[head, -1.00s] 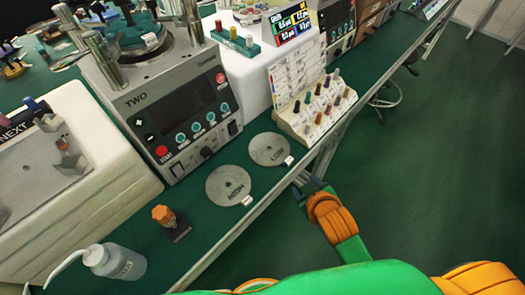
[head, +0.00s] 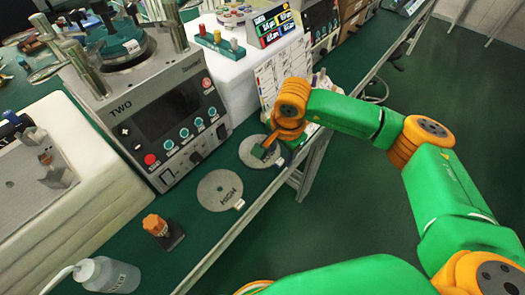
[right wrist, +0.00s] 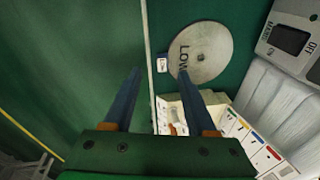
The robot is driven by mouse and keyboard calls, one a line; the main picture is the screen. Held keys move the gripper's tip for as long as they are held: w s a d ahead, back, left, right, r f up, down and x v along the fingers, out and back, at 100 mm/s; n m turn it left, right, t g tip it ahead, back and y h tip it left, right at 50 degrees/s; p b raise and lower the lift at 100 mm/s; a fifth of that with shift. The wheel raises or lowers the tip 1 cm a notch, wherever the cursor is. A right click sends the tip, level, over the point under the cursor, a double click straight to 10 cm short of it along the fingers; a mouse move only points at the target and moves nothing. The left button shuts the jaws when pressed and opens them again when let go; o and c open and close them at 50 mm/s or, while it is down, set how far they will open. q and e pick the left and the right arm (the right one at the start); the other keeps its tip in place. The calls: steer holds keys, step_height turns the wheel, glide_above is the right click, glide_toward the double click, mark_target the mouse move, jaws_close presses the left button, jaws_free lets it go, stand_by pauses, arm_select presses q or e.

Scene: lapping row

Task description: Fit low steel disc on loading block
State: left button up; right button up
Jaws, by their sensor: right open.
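The low steel disc (head: 249,147) is a flat grey round plate with a centre hole, lying on the green bench near its front edge. In the right wrist view the disc (right wrist: 203,50) reads LOW, with a small white tag at its rim. My right gripper (head: 268,154) is open and empty above the disc's edge, partly hiding it. In the right wrist view its blue fingers (right wrist: 160,75) point towards the tag side, apart from the disc. A pale block with a steel plate (head: 30,185) stands at the left; I cannot tell if it is the loading block. My left gripper is out of view.
The HIGH disc (head: 218,191) lies beside the low one. An orange-topped piece (head: 156,226) and a wash bottle (head: 105,273) stand nearer. The lapping machine marked TWO (head: 150,105) stands behind.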

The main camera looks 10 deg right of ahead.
mark_target(278, 163)
steer(key=f, duration=0.3)
steer(key=w+f+p, duration=0.1)
steer(key=f, duration=0.2)
steer(key=shift+w, duration=0.15)
jaws_close()
stand_by(1.1)
